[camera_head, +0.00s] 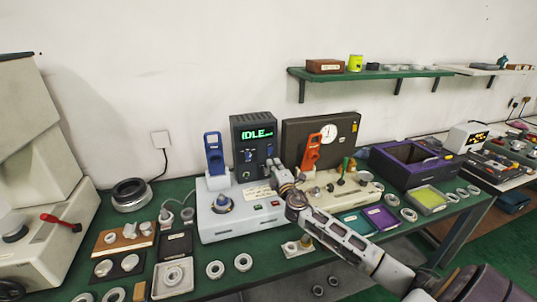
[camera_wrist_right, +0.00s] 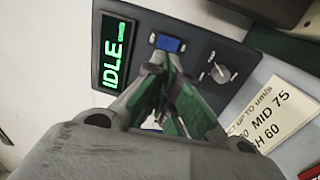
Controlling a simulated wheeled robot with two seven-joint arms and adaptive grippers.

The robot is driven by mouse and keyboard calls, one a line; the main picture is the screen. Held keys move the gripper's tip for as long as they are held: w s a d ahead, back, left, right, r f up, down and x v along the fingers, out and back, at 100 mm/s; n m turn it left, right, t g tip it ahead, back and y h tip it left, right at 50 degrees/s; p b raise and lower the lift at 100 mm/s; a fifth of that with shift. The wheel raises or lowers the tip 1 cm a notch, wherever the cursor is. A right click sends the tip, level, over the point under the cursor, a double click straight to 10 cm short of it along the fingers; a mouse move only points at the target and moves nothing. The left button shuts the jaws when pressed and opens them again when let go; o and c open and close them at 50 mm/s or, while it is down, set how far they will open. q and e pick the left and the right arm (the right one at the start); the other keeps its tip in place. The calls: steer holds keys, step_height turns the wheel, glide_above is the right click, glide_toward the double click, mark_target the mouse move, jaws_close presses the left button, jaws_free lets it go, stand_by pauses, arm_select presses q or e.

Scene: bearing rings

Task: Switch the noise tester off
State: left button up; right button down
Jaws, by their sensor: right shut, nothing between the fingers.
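The noise tester is a dark upright box (camera_head: 241,129) behind a light grey base (camera_head: 236,224). Its screen (camera_head: 257,133) reads IDLE in green, as it does in the right wrist view (camera_wrist_right: 114,53). In the wrist view its panel has a blue switch (camera_wrist_right: 168,43) and a round knob (camera_wrist_right: 221,72). My right gripper (camera_head: 274,168) is in front of the panel's lower right part, shut and empty. Its fingertips (camera_wrist_right: 158,62) appear close below the blue switch in the wrist view; I cannot tell whether they touch. My left gripper is out of view.
A blue lever clamp (camera_head: 213,153) stands left of the tester. Right of it is a beige gauge station with an orange lever (camera_head: 312,150) and a dial (camera_head: 326,128). Trays and loose rings (camera_head: 215,269) lie along the green bench front. A purple crate (camera_head: 405,174) stands right.

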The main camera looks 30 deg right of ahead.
mark_target(266, 148)
steer(key=shift+p+x, duration=0.55)
steer(key=shift+x, duration=3.15)
steer(key=shift+w, duration=0.1)
steer(key=shift+w+b, duration=0.2)
steer(key=shift+b, duration=0.15)
steer(key=shift+s+r, duration=0.1)
steer(key=shift+r, duration=0.05)
